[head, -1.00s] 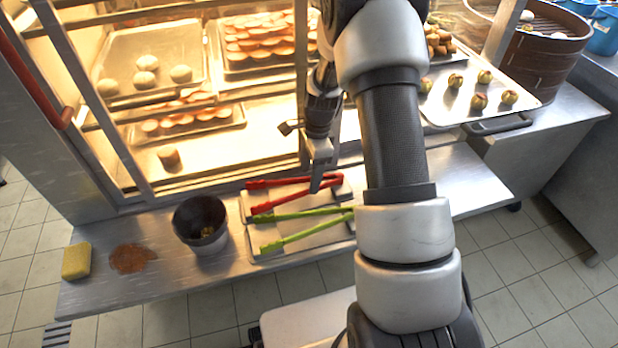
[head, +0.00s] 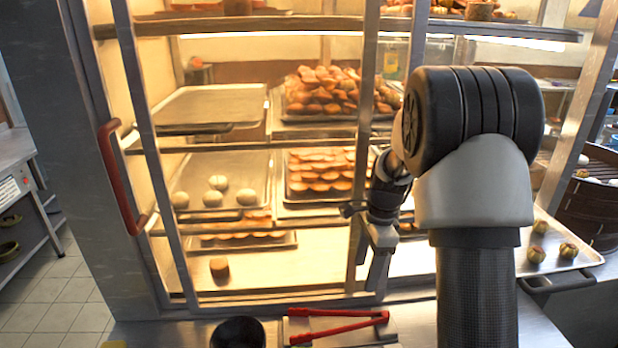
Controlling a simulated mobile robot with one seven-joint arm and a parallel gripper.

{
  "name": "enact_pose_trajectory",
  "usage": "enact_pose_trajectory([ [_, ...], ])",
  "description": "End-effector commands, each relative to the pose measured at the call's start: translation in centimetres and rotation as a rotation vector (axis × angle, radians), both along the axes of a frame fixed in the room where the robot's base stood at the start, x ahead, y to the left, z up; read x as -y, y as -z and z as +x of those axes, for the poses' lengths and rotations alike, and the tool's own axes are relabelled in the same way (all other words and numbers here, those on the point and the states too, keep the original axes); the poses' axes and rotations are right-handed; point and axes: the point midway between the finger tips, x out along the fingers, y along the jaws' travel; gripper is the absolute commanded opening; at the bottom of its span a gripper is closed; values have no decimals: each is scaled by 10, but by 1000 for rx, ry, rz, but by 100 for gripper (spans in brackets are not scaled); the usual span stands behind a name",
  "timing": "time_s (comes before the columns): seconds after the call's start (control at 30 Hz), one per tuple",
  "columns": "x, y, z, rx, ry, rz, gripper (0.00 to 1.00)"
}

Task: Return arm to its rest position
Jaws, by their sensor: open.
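My gripper (head: 378,272) hangs at the end of my arm, in front of the right part of the lit display cabinet (head: 180,240). Its fingers point down and hold nothing that I can see. It is above and apart from the red tongs (head: 338,326), which lie on a tray on the steel counter at the bottom of the view. My arm covers part of the cabinet and counter to the right.
The cabinet's shelves hold several buns (head: 218,183) and pastries (head: 325,92). A red handle (head: 118,180) is on its left frame. A dark pot (head: 238,333) stands on the counter. A tray with buns (head: 560,262) and a bamboo steamer (head: 590,205) are at the right.

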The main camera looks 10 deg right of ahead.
Motion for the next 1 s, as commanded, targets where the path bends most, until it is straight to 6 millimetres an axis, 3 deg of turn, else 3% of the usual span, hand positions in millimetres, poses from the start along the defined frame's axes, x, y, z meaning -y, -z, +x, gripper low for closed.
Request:
enact_pose_trajectory([
  [0.17,-12,-55,-20,87,-183,-20,58],
  [0.3,-27,-114,-61,191,-452,-67,58],
  [0.5,-45,-171,-130,323,-840,-176,58],
  [0.7,-54,-193,-188,406,-1144,-294,58],
  [1.0,-58,-197,-241,462,-1438,-442,58],
])
